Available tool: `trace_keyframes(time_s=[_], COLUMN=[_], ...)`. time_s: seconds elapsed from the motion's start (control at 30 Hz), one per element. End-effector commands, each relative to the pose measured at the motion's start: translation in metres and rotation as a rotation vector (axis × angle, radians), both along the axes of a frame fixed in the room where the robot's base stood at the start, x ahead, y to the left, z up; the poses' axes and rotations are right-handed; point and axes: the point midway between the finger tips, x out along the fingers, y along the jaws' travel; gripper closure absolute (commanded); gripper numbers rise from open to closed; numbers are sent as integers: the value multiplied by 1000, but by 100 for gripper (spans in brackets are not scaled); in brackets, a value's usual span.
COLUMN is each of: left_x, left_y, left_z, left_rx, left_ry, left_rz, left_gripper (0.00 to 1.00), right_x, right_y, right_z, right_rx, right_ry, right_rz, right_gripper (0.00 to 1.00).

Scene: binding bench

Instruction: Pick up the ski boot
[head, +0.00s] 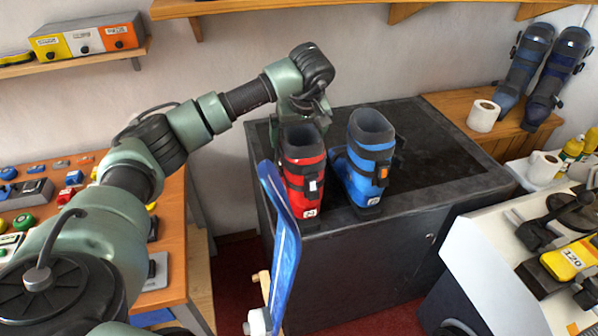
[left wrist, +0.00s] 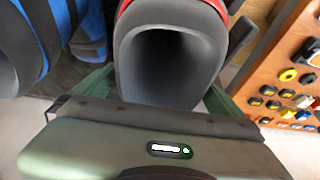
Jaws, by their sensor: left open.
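A red ski boot (head: 303,172) stands upright on the dark-topped bench, near its front left edge. A blue ski boot (head: 367,165) stands upright just right of it. In the left wrist view the red boot's dark liner opening (left wrist: 168,48) lies between my two green fingers, which are open, one on each side. I cannot tell whether they touch it. Part of the blue boot (left wrist: 55,35) shows at left there. My right gripper is in neither view.
A blue ski or board (head: 285,255) stands upright in front of the bench (head: 440,130). A wooden bench at right holds a paper roll (head: 483,115) and dark blue boots (head: 540,75). An orange panel with controls (head: 170,235) is at left; a white machine (head: 490,265) is at right.

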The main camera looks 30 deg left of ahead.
Motion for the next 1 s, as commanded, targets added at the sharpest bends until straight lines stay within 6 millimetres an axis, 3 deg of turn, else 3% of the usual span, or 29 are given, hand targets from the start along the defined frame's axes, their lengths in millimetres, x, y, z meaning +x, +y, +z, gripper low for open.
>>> trace_keyframes(time_s=[0.33, 0.6, 1.0], left_x=[2, 2, 4], left_y=[3, 3, 3], left_z=[-10, -10, -1], left_rx=[1, 1, 1], left_ry=[0, 0, -7], left_rz=[-1, -1, -1], left_gripper=[0, 73, 73], right_x=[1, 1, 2], right_y=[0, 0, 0], right_z=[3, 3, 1], right_rx=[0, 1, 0], right_ry=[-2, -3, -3], right_rz=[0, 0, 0], right_gripper=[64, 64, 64])
